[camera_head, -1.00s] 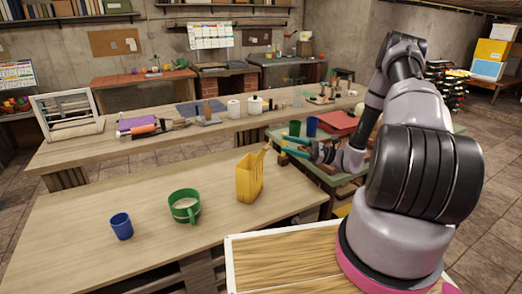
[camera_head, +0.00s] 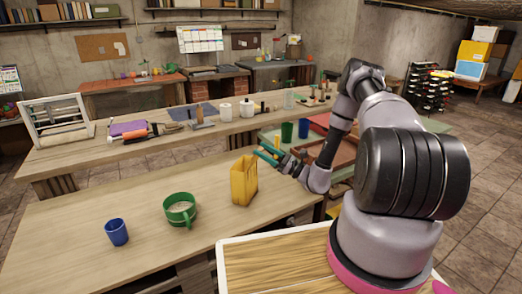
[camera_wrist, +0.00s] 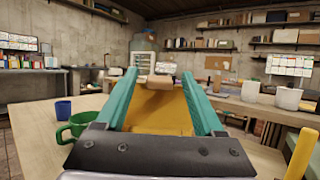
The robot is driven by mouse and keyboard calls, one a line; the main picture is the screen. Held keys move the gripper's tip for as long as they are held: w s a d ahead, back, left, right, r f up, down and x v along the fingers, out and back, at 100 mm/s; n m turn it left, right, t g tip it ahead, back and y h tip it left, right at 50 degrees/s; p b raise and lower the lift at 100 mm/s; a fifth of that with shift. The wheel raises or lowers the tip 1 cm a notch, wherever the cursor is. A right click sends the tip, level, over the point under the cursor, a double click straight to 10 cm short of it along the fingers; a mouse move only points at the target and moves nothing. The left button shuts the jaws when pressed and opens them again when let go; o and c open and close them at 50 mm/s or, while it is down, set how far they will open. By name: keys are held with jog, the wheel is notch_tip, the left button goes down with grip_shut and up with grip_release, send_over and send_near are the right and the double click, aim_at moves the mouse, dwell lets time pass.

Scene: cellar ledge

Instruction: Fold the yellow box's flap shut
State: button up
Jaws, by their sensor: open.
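In the wrist view the open fingers (camera_wrist: 158,76) frame a yellow surface of the box (camera_wrist: 160,112), with a tan piece (camera_wrist: 161,82) between the tips. I cannot tell whether the fingers touch the box. The flap cannot be made out clearly in the head view.
A green mug (camera_head: 180,209) and a blue cup (camera_head: 117,232) stand left of the box. A green cup (camera_head: 287,132) and another blue cup (camera_head: 303,128) stand behind my gripper. The bench's left part is clear.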

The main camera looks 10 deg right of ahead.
jog(key=shift+w+a+r, duration=0.3)
jog(key=shift+w+a, duration=0.1)
jog(key=shift+a, duration=0.1)
grip_shut()
dwell(1.2)
